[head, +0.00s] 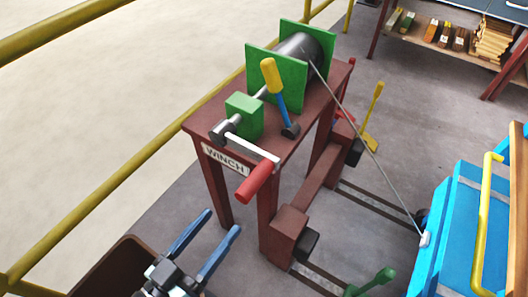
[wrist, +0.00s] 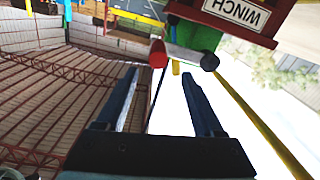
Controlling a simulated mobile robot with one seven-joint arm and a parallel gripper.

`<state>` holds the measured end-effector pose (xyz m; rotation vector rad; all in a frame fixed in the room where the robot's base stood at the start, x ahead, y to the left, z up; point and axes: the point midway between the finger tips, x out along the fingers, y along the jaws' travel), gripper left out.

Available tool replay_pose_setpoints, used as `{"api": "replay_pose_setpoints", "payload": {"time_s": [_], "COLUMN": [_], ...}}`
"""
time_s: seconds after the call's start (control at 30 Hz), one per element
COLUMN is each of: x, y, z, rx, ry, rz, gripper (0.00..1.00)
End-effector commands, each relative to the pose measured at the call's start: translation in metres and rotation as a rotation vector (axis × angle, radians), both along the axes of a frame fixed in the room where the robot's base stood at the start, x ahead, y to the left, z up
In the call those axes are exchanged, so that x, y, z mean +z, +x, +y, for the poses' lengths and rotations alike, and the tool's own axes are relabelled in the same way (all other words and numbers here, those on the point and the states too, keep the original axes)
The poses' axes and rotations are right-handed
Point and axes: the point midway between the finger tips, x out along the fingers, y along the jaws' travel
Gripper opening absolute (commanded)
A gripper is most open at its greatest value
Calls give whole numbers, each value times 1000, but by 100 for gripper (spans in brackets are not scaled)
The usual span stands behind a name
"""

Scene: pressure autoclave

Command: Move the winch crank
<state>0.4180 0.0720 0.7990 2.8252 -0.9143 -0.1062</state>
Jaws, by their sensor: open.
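The winch crank is a grey metal arm (head: 252,148) with a red handle (head: 255,182), on the front of the winch stand (head: 205,130) marked WINCH. The handle hangs at the lower right end of the crank arm. In the wrist view the red handle (wrist: 158,54) shows upside down near the top, ahead of the fingers, with the grey hub (wrist: 209,61) to its right. My gripper (head: 222,222) is open and empty, below and left of the red handle and apart from it. Its two blue fingers also show in the wrist view (wrist: 160,90).
A blue lever with a yellow grip (head: 269,75) stands on the winch top beside the green block (head: 243,115). A cable (head: 365,145) runs from the drum to a blue cart (head: 450,235). Yellow railing (head: 110,190) runs along the left. A brown bin (head: 115,268) is at lower left.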

Motion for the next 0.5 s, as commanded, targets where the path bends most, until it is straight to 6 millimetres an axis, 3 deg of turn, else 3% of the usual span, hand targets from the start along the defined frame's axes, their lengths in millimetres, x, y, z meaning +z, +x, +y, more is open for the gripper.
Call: {"api": "replay_pose_setpoints", "payload": {"time_s": [0.17, 0.5], "x": [2, 2], "y": [1, 54], "z": [-4, -43], "rx": [-3, -5], "ry": [-13, -11], "rz": [-10, -11], "gripper": [69, 69]}}
